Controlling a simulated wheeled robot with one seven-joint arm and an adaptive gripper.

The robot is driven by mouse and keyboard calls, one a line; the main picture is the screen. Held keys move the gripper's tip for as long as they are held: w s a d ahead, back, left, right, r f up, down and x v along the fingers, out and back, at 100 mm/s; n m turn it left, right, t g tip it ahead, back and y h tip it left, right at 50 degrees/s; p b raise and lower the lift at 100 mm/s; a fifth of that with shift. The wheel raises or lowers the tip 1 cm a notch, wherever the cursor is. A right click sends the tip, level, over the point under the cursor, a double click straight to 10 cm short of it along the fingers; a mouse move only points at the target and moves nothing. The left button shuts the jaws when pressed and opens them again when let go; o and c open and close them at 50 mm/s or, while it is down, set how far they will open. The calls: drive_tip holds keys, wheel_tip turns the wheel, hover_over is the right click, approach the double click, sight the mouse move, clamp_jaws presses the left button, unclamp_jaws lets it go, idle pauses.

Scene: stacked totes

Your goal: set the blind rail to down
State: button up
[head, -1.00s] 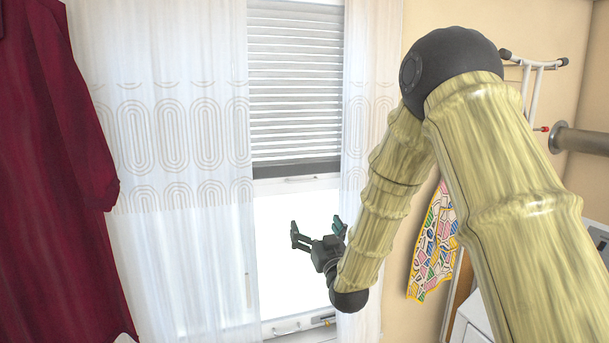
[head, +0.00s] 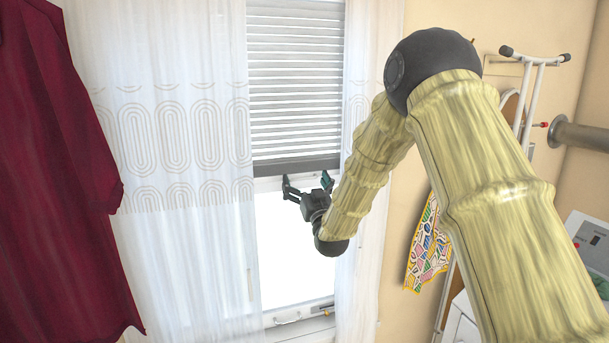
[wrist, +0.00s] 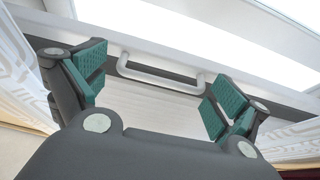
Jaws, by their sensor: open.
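The blind rail (head: 290,167) is the dark grey bar along the lower edge of the slatted blind (head: 295,85), which covers the upper part of the window. My gripper (head: 307,181) is open just below the rail, its fingers pointing up at it. In the wrist view, a pale bar handle (wrist: 160,78) lies across the gap between the teal finger pads of my gripper (wrist: 155,88). The fingers are not closed on it. Whether they touch it cannot be told.
White patterned curtains (head: 165,150) hang left of the blind, with a narrower panel on the right. A dark red garment (head: 50,180) hangs at far left. A colourful cloth (head: 428,245) and a white rack (head: 535,75) are at the right wall.

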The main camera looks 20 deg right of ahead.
drive_tip(key=shift+w+r, duration=0.1)
drive_tip(key=shift+w, duration=0.25)
drive_tip(key=shift+r, duration=0.1)
drive_tip(key=c, duration=1.2)
wheel_tip(320, 180, down, 52)
drive_tip(key=b, duration=3.4)
drive_tip(key=shift+d, duration=0.15)
drive_tip(key=o, duration=1)
drive_tip(key=shift+o, duration=1)
drive_tip(key=shift+d, duration=0.15)
drive_tip(key=shift+a, duration=0.25)
